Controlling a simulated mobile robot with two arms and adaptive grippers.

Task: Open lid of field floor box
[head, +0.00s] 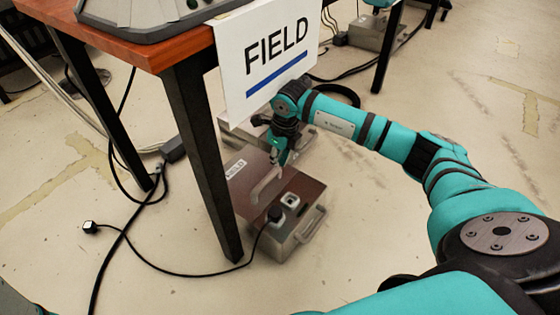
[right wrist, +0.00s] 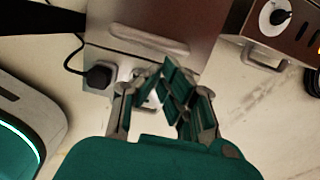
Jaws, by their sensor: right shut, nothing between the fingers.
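The floor box (head: 310,233) stands on the floor by the table leg, below the FIELD sign. Its brown lid (head: 240,184) appears to lie flat, with a pale bar handle (head: 267,187) on it. My right gripper (head: 275,160) is shut and empty above the lid, close to the handle's far end. In the right wrist view the gripper's fingertips (right wrist: 172,72) are together just below the handle (right wrist: 148,38); whether they touch the box cannot be told. A black plug (right wrist: 100,75) sits at the box's front. My left gripper is not in view.
The wooden table (head: 195,48) with dark legs (head: 205,150) stands left of the box; the FIELD sign (head: 265,55) hangs over its edge. Black cables (head: 170,272) cross the floor. A second box (right wrist: 232,18) is beside the first. Floor at the right is clear.

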